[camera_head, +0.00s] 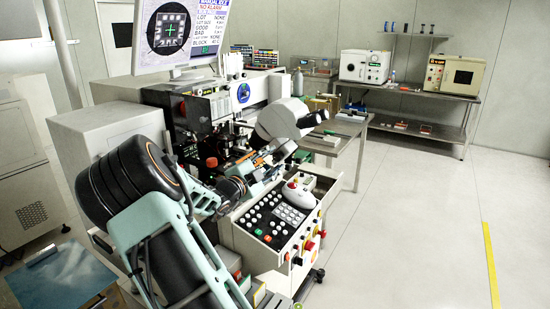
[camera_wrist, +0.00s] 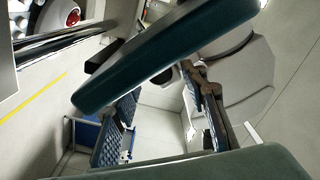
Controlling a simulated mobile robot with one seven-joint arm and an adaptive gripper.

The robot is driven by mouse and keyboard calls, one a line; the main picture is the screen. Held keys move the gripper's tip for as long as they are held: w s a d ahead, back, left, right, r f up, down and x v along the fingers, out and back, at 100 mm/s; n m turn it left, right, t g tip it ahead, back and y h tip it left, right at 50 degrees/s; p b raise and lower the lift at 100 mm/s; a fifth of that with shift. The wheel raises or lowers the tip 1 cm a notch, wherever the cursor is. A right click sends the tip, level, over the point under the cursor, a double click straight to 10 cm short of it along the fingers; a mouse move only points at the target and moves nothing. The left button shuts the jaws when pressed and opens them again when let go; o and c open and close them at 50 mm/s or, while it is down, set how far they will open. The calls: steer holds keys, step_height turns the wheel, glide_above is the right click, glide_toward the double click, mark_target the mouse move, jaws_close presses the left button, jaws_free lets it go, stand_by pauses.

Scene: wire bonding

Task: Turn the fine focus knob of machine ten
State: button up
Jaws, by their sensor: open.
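Machine ten (camera_head: 215,110), as I take it, is the wire bonder with a monitor, a white microscope head and a button panel; no number is readable. My gripper (camera_head: 280,150) is beside the microscope (camera_head: 275,122), above the panel's back edge; contact cannot be told. A pale rounded body (camera_wrist: 235,80), possibly the microscope, shows beyond the upper bar. I cannot pick out the fine focus knob in either view.
The button panel (camera_head: 270,222) has a white controller with a red top (camera_head: 291,186). A side table (camera_head: 345,133) stands close on the right. A metal bench (camera_head: 420,95) with two boxy devices is at the back. The floor at right is clear, with a yellow line (camera_head: 491,262).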

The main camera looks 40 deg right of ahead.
steer(key=shift+x, duration=1)
jaws_close()
